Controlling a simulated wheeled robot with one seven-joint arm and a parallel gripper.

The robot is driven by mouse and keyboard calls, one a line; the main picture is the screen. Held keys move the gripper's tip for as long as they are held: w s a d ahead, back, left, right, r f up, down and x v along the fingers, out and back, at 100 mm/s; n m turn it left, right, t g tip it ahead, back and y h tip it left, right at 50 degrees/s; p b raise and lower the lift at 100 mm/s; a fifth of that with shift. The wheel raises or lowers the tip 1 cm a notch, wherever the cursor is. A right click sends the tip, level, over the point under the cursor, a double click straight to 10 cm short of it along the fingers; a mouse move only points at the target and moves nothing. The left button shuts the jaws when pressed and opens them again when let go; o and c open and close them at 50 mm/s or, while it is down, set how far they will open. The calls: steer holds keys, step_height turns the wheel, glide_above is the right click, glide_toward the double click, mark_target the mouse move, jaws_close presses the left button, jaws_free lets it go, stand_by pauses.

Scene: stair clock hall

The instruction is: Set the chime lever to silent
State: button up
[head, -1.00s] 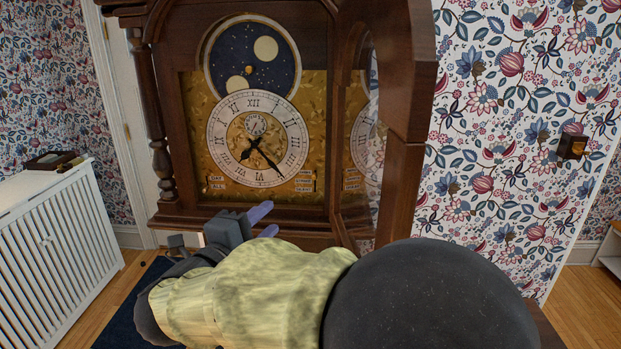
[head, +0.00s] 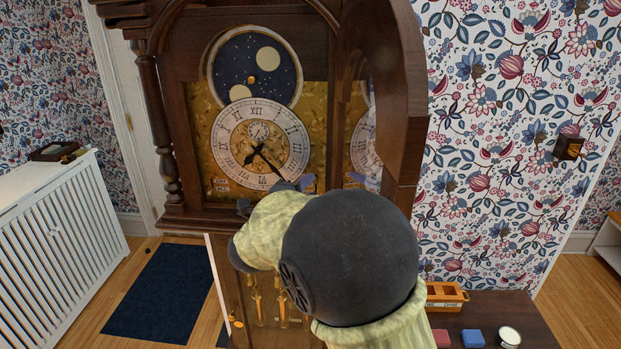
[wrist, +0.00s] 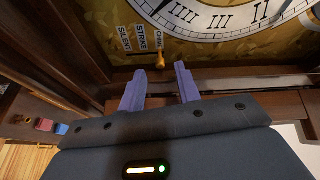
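The clock's dial (head: 262,112) faces me, with its glazed hood door (head: 408,120) swung open to the right. In the wrist view, a small brass chime lever (wrist: 160,62) sits below the CHIME label (wrist: 158,40). The STRIKE label (wrist: 140,37) and SILENT label (wrist: 123,38) lie to its left in that view. My gripper (wrist: 160,86) is open, its two purple fingers on either side of the lever's line, with the knob just beyond the tips. Nothing is between the fingers. In the head view my arm hides the lever and most of the gripper.
A low table at the lower right holds a wooden tray (head: 445,288), a red block (head: 441,338), a blue block (head: 473,338) and a round white item (head: 509,337). A white radiator cover (head: 60,230) stands left. A dark mat (head: 160,292) lies on the floor.

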steer(key=shift+x, duration=0.9)
steer(key=shift+w, duration=0.3)
steer(key=shift+s, duration=0.1)
steer(key=shift+c, duration=0.2)
jaws_close()
